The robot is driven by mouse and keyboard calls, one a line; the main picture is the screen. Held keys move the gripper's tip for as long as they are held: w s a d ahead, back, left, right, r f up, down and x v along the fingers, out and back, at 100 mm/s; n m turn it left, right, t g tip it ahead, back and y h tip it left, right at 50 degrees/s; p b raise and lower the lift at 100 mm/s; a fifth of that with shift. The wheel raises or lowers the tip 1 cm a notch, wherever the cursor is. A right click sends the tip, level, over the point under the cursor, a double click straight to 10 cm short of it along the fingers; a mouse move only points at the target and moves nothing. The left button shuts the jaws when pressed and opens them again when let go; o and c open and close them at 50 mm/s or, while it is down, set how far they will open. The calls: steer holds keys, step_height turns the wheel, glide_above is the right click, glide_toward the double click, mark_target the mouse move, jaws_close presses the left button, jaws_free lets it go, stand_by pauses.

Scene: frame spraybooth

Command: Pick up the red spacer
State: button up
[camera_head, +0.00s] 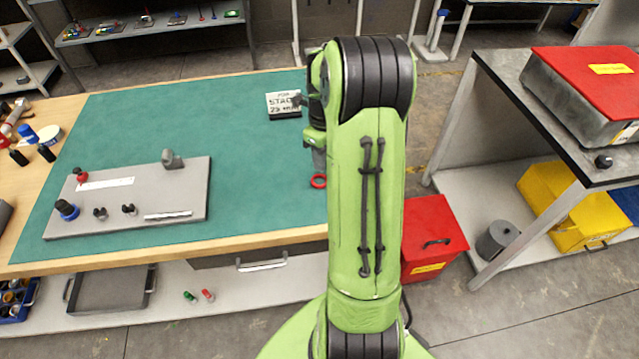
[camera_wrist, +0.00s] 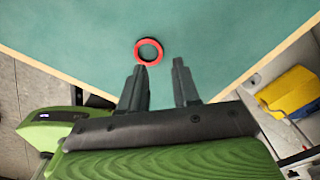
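The red spacer is a flat red ring (camera_head: 319,181) lying on the green mat (camera_head: 235,130) of the workbench, near its front right part. In the wrist view the red spacer (camera_wrist: 148,44) lies on the mat just beyond the fingertips, nearer the left finger. My gripper (camera_wrist: 158,66) is open and empty, its two dark fingers apart with mat showing between them. I cannot tell its height over the mat. In the head view my green arm hides the mat's right part, and the gripper's fingers are hard to make out next to the spacer.
A grey plate (camera_head: 130,215) with small parts lies on the mat's left. A small lettered sign (camera_head: 284,104) stands towards the back. A red box (camera_head: 430,238) and a yellow box (camera_head: 565,205) are to the right of the bench. The mat's middle is clear.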

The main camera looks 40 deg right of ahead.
mark_target(323, 176)
step_height(323, 176, down, 5)
steer(key=shift+f+b, duration=0.2)
steer(key=shift+b, duration=0.45)
jaws_close()
